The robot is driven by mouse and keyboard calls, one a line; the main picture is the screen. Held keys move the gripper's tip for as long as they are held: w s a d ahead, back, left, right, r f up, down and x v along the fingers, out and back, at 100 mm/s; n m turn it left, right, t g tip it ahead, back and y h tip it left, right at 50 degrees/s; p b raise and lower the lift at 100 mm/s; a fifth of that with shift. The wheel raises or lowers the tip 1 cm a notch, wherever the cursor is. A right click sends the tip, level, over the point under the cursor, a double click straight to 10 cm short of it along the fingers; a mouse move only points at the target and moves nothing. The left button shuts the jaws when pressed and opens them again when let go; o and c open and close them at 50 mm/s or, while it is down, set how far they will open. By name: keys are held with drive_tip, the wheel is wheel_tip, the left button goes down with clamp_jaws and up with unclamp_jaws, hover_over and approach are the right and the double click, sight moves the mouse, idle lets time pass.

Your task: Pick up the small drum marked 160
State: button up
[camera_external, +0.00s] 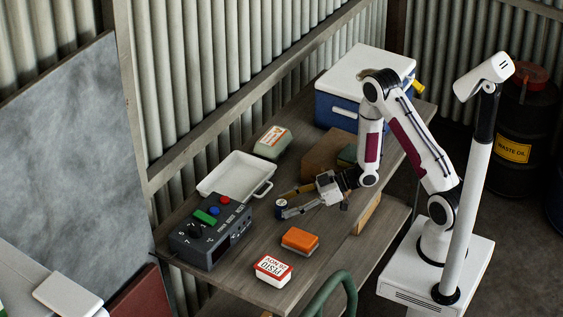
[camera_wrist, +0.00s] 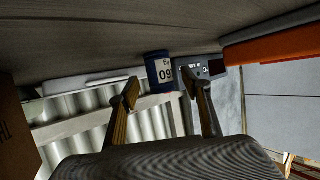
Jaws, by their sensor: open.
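The small drum (camera_wrist: 160,69) is dark blue with a white label. In the wrist view the label appears upside down and only part of its number is readable. The drum also shows in the external view as a small blue cylinder with a pale top (camera_external: 281,204), standing on the wooden table (camera_external: 222,280). My gripper (camera_external: 284,204) is low over the table, its fingers spread and pointing at the drum. In the wrist view my gripper (camera_wrist: 162,88) is open, and the drum appears between the fingertips. I cannot tell whether either finger touches it.
A dark control box (camera_external: 209,237) with colored buttons stands left of the drum. A white tray (camera_external: 265,190) lies behind. An orange-topped block (camera_external: 299,241) and a red-and-white box (camera_external: 272,270) are in front. A brown box (camera_external: 322,152) and blue cooler (camera_external: 335,112) stand farther back.

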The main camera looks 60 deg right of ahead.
drive_tip(key=shift+x, duration=1.35)
drive_tip(key=shift+r, duration=0.15)
drive_tip(key=c, duration=1.3)
